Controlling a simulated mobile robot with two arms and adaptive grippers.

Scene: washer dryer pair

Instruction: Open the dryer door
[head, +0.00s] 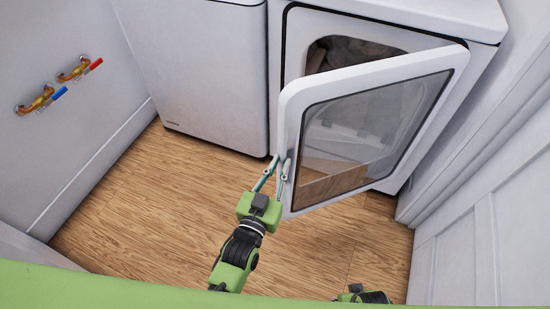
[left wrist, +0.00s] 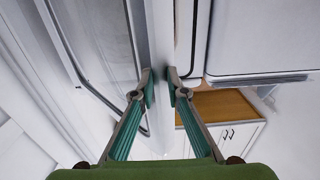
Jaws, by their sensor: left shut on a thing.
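The dryer door (head: 375,72) is a white frame with a dark glass window. It stands well ajar, swung out from the dryer (head: 410,12), with its hinge side at the right. My left gripper (head: 278,172) is shut on the free left edge of the door, near its lower corner. In the left wrist view the fingertips (left wrist: 160,90) sit on both sides of the white door edge (left wrist: 160,40). Part of the dark drum opening (head: 345,52) shows above the door. My right gripper is not in view; only a bit of my right arm shows at the bottom.
A white washer (head: 205,75) stands left of the dryer. A white panelled wall (head: 490,210) is close on the right. Red and blue valves (head: 58,85) are on the left wall. The wooden floor (head: 140,205) in front is clear.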

